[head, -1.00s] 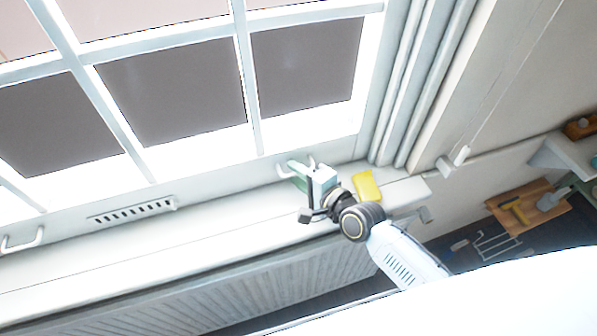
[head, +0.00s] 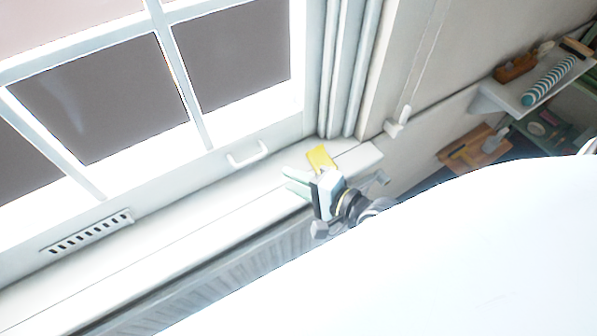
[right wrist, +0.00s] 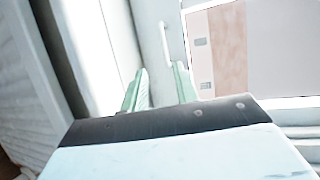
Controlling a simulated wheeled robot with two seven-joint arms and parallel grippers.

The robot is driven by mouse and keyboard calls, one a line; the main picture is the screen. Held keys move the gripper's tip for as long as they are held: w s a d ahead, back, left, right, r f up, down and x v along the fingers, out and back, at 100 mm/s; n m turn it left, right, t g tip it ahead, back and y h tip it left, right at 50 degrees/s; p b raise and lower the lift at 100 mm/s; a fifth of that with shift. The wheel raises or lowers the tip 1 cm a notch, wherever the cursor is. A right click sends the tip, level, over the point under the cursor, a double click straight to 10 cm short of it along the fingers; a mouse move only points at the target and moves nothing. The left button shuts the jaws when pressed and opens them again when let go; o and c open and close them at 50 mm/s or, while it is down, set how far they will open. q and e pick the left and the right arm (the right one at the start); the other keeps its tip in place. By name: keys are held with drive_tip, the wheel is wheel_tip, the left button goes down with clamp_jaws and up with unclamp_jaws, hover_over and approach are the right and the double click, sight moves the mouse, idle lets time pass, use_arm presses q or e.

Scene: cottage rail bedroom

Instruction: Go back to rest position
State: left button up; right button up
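My right gripper (head: 295,182) is over the white window sill in the head view, its pale green fingers pointing left toward the window. In the right wrist view its two fingers (right wrist: 160,92) stand apart with nothing between them. A white sash handle (head: 248,154) on the lower window rail lies beyond the fingertips, apart from them. It also shows in the right wrist view (right wrist: 164,42). My left gripper is not in view.
A yellow block (head: 320,158) lies on the sill (head: 200,208) close behind the gripper. A ribbed radiator (head: 235,268) is below the sill. A shelf (head: 525,92) with tools is at the right. A cord cleat (head: 398,124) hangs on the wall. My white body covers the lower right.

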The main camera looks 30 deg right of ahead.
drive_tip(key=shift+s+d+r, duration=0.1)
drive_tip(key=shift+s+d, duration=0.05)
drive_tip(key=shift+s, duration=0.25)
